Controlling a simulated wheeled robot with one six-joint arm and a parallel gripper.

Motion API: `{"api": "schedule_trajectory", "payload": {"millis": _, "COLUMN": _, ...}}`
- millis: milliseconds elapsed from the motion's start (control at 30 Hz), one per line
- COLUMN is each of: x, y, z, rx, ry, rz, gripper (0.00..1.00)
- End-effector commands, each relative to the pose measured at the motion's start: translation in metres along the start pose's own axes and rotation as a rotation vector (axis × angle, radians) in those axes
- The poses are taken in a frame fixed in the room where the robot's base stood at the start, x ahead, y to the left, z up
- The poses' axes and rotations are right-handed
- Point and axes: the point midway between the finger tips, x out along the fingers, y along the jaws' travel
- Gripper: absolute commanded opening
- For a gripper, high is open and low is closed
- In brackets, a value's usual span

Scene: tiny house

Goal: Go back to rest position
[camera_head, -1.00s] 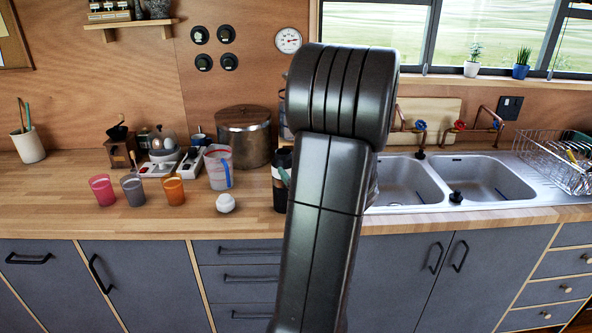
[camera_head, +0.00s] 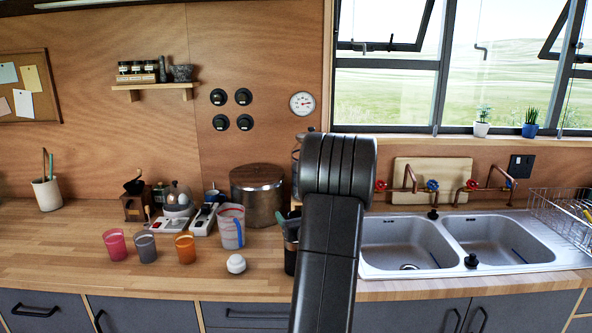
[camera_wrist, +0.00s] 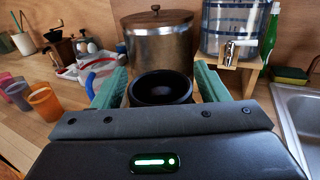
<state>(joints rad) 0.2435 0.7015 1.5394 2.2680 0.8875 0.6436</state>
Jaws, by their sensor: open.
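My gripper (camera_wrist: 158,84) shows in the wrist view with its two green-padded fingers apart, so it is open. A round black container (camera_wrist: 160,92) sits between the fingers. I cannot tell whether either finger touches it. In the head view, my dark arm rises at the middle and hides most of the gripper. A dark container (camera_head: 290,258) shows just left of the arm, on the counter.
A double sink (camera_head: 405,243) is at right. A drinks dispenser (camera_wrist: 225,32) stands behind the gripper.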

Motion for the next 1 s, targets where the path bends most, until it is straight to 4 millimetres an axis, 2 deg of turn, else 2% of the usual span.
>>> {"api": "schedule_trajectory", "payload": {"millis": 33, "x": -0.001, "y": -0.001, "z": 0.012, "rx": -0.004, "ry": -0.004, "rz": -0.001, "gripper": 0.67}}
{"api": "schedule_trajectory", "payload": {"millis": 100, "x": -0.001, "y": -0.001, "z": 0.019, "rx": -0.004, "ry": -0.004, "rz": -0.001, "gripper": 0.67}}
{"api": "schedule_trajectory", "payload": {"millis": 400, "x": -0.001, "y": -0.001, "z": 0.035, "rx": -0.001, "ry": -0.001, "rz": -0.001, "gripper": 0.67}}
{"api": "schedule_trajectory", "payload": {"millis": 767, "x": -0.002, "y": -0.001, "z": 0.033, "rx": 0.0, "ry": 0.0, "rz": -0.001, "gripper": 0.67}}
{"api": "schedule_trajectory", "payload": {"millis": 1000, "x": -0.002, "y": -0.001, "z": 0.007, "rx": 0.003, "ry": 0.003, "rz": -0.002, "gripper": 0.67}}
